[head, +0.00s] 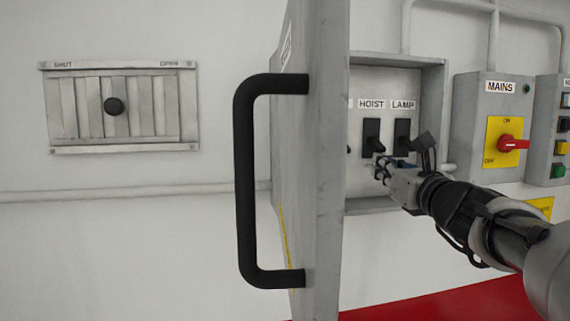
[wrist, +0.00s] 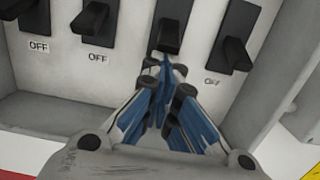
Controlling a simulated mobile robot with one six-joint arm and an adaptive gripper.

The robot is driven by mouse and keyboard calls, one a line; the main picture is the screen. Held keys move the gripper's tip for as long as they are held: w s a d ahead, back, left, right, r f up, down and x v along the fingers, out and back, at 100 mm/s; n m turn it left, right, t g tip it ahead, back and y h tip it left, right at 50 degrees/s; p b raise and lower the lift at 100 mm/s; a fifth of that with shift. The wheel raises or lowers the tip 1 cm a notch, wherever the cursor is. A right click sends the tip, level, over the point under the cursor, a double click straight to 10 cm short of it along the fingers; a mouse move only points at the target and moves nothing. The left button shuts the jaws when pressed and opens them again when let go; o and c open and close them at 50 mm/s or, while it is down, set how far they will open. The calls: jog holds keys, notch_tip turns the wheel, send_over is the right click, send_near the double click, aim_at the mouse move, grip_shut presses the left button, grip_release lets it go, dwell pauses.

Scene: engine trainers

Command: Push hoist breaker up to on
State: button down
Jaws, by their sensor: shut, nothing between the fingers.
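The hoist breaker (head: 371,132) is a black switch under the HOIST label in the open grey box. Its lever sits low and points down. In the wrist view it is the black switch (wrist: 171,14) straight ahead of my fingers. My gripper (head: 379,168) is shut and empty, just below that lever. In the wrist view the blue-sided fingertips (wrist: 162,62) come together right under the lever. I cannot tell whether they touch it. The plate below this switch is hidden behind the fingers.
The lamp breaker (head: 402,132) is close on the right. Other breakers (wrist: 93,20) with OFF labels stand to the left. The box door (head: 325,220), with a black handle (head: 243,180), stands open on the left. The mains switch (head: 508,143) is on the right.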

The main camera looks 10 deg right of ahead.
aim_at(381, 152)
jog(key=shift+w+r+p, duration=0.1)
jog(key=shift+r+p, duration=0.15)
jog(key=shift+p, duration=0.5)
jog(key=shift+g+p, duration=0.3)
jog(key=shift+p, duration=0.05)
jog(key=shift+s, duration=0.2)
jog(key=shift+r+g+p, duration=0.25)
jog(key=shift+g+p, duration=0.05)
jog(key=shift+p, duration=0.9)
jog(key=r+p, duration=0.1)
jog(key=p, duration=0.1)
jog(key=s+r+g+p, duration=0.1)
jog(key=p, duration=0.5)
jog(key=shift+s+r+g, duration=0.25)
jog(key=shift+r+g, duration=0.15)
jog(key=shift+s+f, duration=0.1)
jog(key=shift+f, duration=0.15)
